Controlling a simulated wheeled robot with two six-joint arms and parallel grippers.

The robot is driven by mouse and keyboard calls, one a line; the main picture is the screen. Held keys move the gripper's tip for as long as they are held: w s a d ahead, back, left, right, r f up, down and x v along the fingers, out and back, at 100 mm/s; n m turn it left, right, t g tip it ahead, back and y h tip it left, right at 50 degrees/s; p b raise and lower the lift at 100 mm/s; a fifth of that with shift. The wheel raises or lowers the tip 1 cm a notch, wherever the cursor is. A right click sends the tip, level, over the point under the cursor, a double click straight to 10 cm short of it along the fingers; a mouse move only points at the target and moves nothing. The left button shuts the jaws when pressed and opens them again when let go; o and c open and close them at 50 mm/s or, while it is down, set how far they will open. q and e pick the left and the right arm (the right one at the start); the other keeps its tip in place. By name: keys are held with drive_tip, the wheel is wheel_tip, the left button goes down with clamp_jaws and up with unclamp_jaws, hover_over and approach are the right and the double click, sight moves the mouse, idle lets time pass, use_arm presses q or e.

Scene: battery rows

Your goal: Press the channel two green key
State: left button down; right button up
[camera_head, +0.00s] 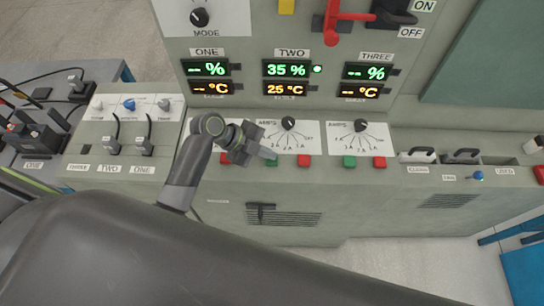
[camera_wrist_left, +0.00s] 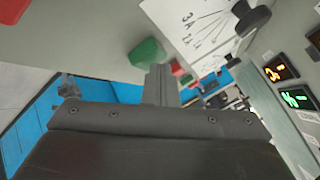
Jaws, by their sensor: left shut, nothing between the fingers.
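The channel two green key (camera_head: 272,162) is on the sloped console below the middle dial (camera_head: 289,123), left of a red key (camera_head: 305,161). My left gripper (camera_head: 270,154) is shut and empty, its tip just over the green key and partly covering it. In the left wrist view, a green key (camera_wrist_left: 147,52) lies just left of the closed fingertips (camera_wrist_left: 160,72), and a red key shows behind them. Whether the tip touches the green key I cannot tell. The TWO display (camera_head: 286,70) reads 35 % and 25 °C, with a lit green lamp (camera_head: 317,69) beside it. My right gripper is not in view.
Channel three's green key (camera_head: 349,162), red key (camera_head: 379,162) and dial (camera_head: 361,125) are to the right. Another red key (camera_head: 225,159) is left of the gripper. Two cable plugs (camera_head: 147,147) stand further left. A red lever (camera_head: 335,22) projects from the upper panel.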

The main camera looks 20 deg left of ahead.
use_arm(q)
drive_tip(key=shift+r+p, duration=0.55)
drive_tip(key=shift+r, duration=0.25)
drive_tip(key=shift+r+p, duration=1.95)
drive_tip(key=shift+r, duration=0.6)
drive_tip(key=shift+f, duration=0.1)
